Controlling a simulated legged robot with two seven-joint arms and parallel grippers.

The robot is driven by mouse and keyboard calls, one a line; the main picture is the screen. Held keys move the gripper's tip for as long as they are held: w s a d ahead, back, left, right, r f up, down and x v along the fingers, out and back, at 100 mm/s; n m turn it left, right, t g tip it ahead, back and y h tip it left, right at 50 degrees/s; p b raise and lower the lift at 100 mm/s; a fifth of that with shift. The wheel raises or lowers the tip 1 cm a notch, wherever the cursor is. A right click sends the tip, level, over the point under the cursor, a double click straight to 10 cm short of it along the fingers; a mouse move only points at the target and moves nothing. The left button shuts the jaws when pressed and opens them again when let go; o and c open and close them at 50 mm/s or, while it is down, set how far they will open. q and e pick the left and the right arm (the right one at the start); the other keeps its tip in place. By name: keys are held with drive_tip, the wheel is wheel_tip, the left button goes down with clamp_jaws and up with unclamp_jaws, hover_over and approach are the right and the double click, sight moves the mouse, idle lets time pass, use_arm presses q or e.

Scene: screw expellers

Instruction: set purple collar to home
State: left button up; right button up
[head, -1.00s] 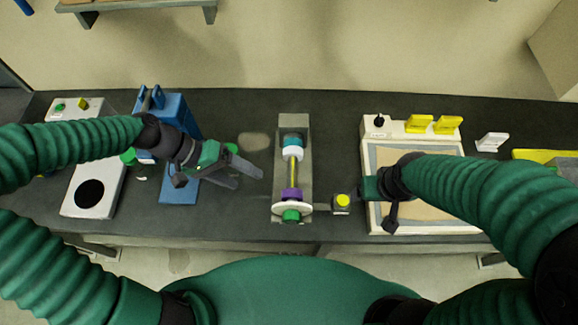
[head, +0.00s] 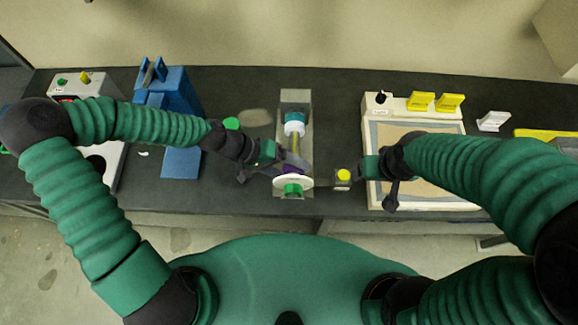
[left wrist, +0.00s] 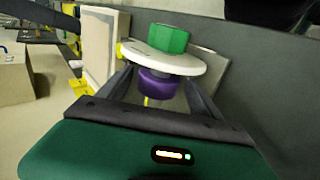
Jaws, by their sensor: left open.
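The purple collar (left wrist: 156,83) sits on the shaft of the screw expeller, against the white disc (left wrist: 164,58) with the green nut (left wrist: 168,38) beyond it. In the head view the collar is mostly hidden by my left gripper (head: 286,163); the white disc (head: 293,182) and green nut (head: 293,190) show at the near end. The yellow shaft (head: 295,145) runs back to a white and teal ring (head: 294,124). In the left wrist view my left gripper's open fingers lie on both sides of the collar; contact cannot be told.
A yellow-topped button block (head: 343,176) stands right of the expeller. A cream tray unit (head: 430,203) with yellow tabs is further right. A blue press (head: 181,125) and a white box (head: 84,88) stand at left. A green disc (head: 231,123) lies behind my left gripper.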

use_arm(q)
drive_tip(key=shift+w+d+f, duration=0.1)
drive_tip(key=shift+w+d, duration=0.1)
drive_tip(key=shift+c, duration=0.6)
clamp_jaws()
